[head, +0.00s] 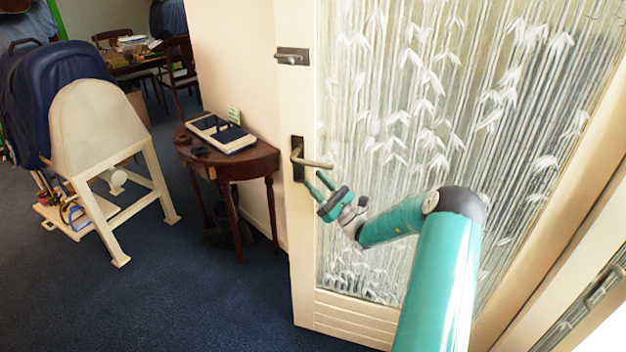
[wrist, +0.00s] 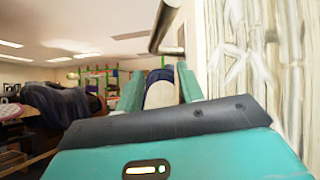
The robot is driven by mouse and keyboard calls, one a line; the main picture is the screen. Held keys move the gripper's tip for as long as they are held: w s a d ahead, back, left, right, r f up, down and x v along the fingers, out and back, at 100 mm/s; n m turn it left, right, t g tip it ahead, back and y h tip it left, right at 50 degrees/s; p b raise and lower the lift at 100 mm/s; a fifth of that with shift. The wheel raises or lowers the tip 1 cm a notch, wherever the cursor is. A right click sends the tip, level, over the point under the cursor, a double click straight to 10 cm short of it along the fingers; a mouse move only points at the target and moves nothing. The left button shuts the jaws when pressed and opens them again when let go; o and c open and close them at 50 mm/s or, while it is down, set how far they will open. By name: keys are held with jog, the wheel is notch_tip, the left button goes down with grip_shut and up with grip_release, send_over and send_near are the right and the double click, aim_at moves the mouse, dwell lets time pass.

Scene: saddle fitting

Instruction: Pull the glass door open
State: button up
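The glass door (head: 440,120) has a cream frame and leaf-patterned glass, and fills the right half of the head view. Its lever handle (head: 316,163) points right from a dark plate near the door's left edge. My gripper (head: 317,183) is just below the lever, in front of the door, with its fingers apart and nothing seen between them. In the wrist view, the two fingers (wrist: 160,92) also stand apart. The handle (wrist: 163,25) shows above them there, and the glass (wrist: 245,55) is at the right. I cannot tell whether the door is ajar.
A saddle stand (head: 97,130) with a dark blue load is further left. A dark lock plate (head: 292,56) is above the handle. Blue carpet (head: 190,290) is clear at lower left.

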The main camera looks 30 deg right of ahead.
jog(key=v, duration=1.1)
jog(key=shift+s+f, duration=0.15)
jog(key=shift+f, duration=0.15)
jog(key=shift+d, duration=0.1)
jog(key=shift+c, duration=0.2)
